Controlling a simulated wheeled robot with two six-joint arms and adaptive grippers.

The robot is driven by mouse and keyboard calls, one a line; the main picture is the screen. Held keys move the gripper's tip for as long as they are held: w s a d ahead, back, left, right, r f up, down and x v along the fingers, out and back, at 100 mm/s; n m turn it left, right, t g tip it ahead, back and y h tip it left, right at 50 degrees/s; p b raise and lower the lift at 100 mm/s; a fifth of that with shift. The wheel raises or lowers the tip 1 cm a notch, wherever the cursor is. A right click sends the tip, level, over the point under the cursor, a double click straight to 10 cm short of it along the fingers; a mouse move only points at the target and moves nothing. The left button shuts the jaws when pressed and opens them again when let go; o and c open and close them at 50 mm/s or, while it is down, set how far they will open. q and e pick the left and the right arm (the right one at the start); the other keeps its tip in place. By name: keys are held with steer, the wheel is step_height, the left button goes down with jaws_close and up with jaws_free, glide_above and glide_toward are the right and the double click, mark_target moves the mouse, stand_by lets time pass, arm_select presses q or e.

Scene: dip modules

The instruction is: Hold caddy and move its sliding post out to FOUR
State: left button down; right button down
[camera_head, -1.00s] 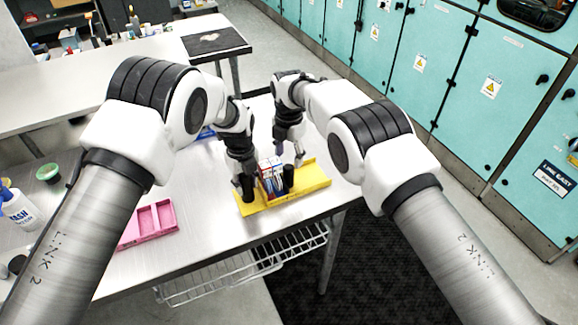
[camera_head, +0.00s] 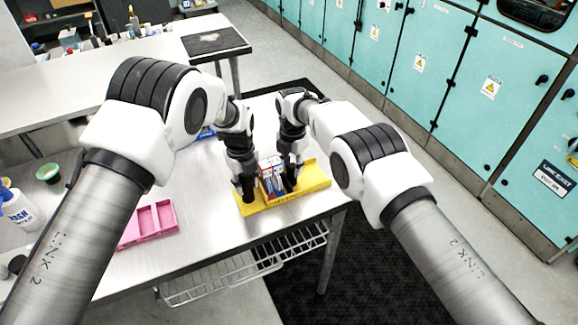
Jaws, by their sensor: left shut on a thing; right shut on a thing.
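The yellow caddy (camera_head: 315,181) lies near the table's front edge, running left to right. Small red, white and blue packs (camera_head: 271,177) stand upright in it between its two black posts. My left gripper (camera_head: 246,188) is shut at the caddy's left post, which it mostly hides. My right gripper (camera_head: 289,182) is shut on the right post, just right of the packs, and covers most of it. The caddy's right part is empty. Which post slides, and any position marks such as FOUR, are too small to tell.
A pink divided tray (camera_head: 150,224) lies on the table to the left. A green bowl (camera_head: 47,172) and a white bottle (camera_head: 20,208) stand at the far left. A blue thing (camera_head: 206,133) shows behind my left arm. The table's front edge is close to the caddy.

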arm_select(q)
steer(key=shift+s+f, duration=0.1)
arm_select(e)
steer(key=d, duration=0.1)
steer(key=w+d, duration=0.1)
steer(key=d, duration=0.1)
steer(key=shift+w+d, duration=0.35)
steer(key=c, duration=0.8)
jaws_free()
step_height(320, 180, up, 12)
steer(key=shift+s, duration=0.1)
